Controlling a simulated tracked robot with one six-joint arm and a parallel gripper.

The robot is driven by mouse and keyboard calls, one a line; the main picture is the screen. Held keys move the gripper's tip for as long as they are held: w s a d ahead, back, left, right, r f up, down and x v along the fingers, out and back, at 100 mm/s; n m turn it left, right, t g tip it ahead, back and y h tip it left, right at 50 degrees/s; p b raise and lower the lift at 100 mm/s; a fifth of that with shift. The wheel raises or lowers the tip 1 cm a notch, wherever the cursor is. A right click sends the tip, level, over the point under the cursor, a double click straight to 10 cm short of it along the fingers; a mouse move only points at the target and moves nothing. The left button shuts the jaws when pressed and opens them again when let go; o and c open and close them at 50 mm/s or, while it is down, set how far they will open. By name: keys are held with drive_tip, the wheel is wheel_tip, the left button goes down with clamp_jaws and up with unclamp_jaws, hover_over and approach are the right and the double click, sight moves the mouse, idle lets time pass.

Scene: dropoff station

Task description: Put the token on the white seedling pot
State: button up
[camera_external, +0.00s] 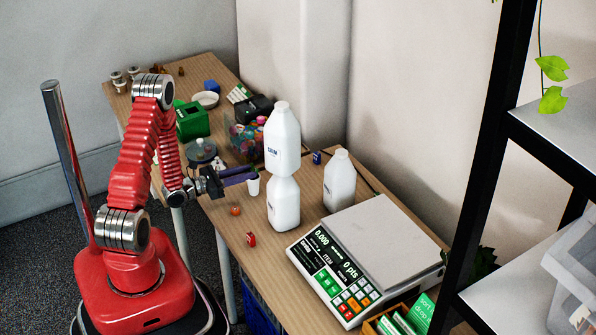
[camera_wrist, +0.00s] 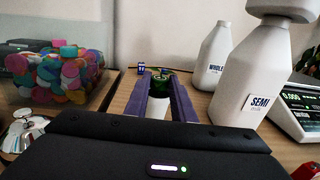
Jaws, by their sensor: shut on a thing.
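The white seedling pot (camera_external: 253,187) is a small white cup on the wooden table, left of the stacked bottles. Its white side shows between my fingers in the wrist view (camera_wrist: 160,104). My gripper (camera_external: 250,174) has purple fingers reaching to just above the pot. In the wrist view my gripper (camera_wrist: 160,80) is shut on a small dark green thing, apparently the token (camera_wrist: 160,84). The token appears at the fingertips, over the pot's top. I cannot tell whether it touches the pot. In the external view the token is too small to make out.
A clear box of colourful discs (camera_wrist: 60,75) stands left of the fingers. Two stacked milk bottles (camera_external: 283,150) and another bottle (camera_external: 340,182) stand to the right. A scale (camera_external: 370,250) fills the front right. A red item (camera_external: 251,240) lies near the front edge.

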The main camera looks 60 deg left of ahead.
drive_tip(key=shift+f, duration=0.25)
drive_tip(key=o, duration=1)
drive_tip(key=shift+f, duration=0.1)
drive_tip(key=shift+s+a, duration=0.15)
drive_tip(key=shift+s, duration=1.85)
drive_tip(key=shift+s+a, duration=0.2)
drive_tip(key=shift+s, duration=1.8)
drive_tip(key=shift+s+a, duration=0.15)
drive_tip(key=shift+s, duration=1.85)
